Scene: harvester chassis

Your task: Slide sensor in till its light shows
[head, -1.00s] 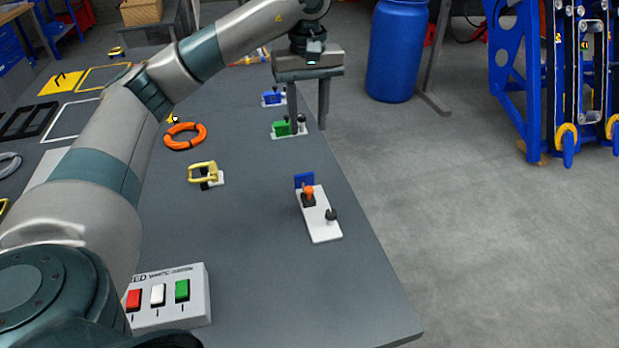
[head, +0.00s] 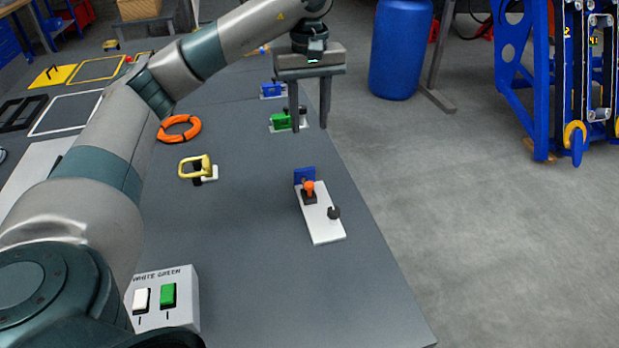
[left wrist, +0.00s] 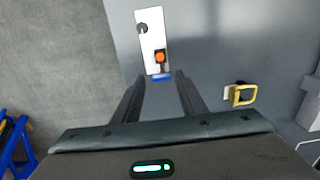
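A white plate (head: 323,223) on the grey table carries an orange-topped piece on a dark base (head: 309,191), a black knob (head: 333,212) and an upright blue block (head: 304,175) at its far end. The orange piece could be the sensor; I cannot tell for certain, and no light shows on it. My left gripper (head: 309,127) points down, open and empty, above the table beyond the blue block. In the left wrist view the white plate (left wrist: 150,42) with the orange piece (left wrist: 160,57) lies ahead of the open fingers, not between them. My right gripper is not in view.
Green (head: 281,121) and blue (head: 271,90) units stand farther back on the table. A yellow-handled piece (head: 196,168), an orange ring (head: 179,128) and a button box (head: 165,300) lie left. A blue barrel (head: 400,50) stands on the floor beyond the right edge.

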